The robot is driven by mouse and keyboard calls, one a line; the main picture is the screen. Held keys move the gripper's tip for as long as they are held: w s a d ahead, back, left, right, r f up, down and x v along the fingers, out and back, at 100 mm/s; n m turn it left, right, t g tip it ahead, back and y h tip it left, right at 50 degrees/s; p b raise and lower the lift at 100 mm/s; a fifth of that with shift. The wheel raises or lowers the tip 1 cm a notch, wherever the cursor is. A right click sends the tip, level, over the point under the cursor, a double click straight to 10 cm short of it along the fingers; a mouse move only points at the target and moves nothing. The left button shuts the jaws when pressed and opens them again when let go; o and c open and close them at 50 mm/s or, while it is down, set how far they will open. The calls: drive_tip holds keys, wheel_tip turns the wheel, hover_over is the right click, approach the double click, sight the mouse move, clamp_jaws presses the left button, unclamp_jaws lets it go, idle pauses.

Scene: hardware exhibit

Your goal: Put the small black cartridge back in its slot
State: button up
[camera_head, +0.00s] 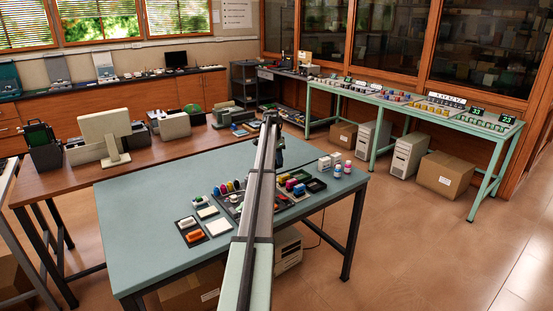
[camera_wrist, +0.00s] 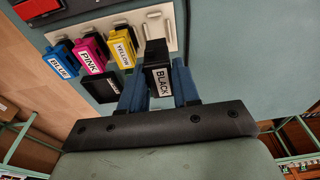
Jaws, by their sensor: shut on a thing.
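In the wrist view, my gripper (camera_wrist: 155,78) has its two blue fingers shut on the black cartridge (camera_wrist: 157,67), which has a white label reading BLACK. The white holder (camera_wrist: 190,20) lies just beyond it. The holder has a bare pale slot (camera_wrist: 156,25) in line with the black cartridge's far end. Blue (camera_wrist: 62,60), pink (camera_wrist: 90,50) and yellow (camera_wrist: 123,46) cartridges sit in a row left of that slot. I cannot tell whether the black cartridge touches the holder. In the head view my arm covers part of the worktable (camera_head: 150,215).
Small coloured items, white blocks (camera_head: 207,212) and white bottles (camera_head: 338,170) stand on the worktable around my arm. A red item (camera_wrist: 55,8) in a dark tray lies at the upper left of the wrist view. The table's left part is clear.

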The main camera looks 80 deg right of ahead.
sight(277, 168)
drive_tip(key=shift+f, duration=2.8)
drive_tip(key=shift+f, duration=0.6)
drive_tip(key=o, duration=1)
drive_tip(key=shift+o, duration=0.4)
drive_tip(key=o, duration=0.3)
drive_tip(key=shift+r, duration=3.75)
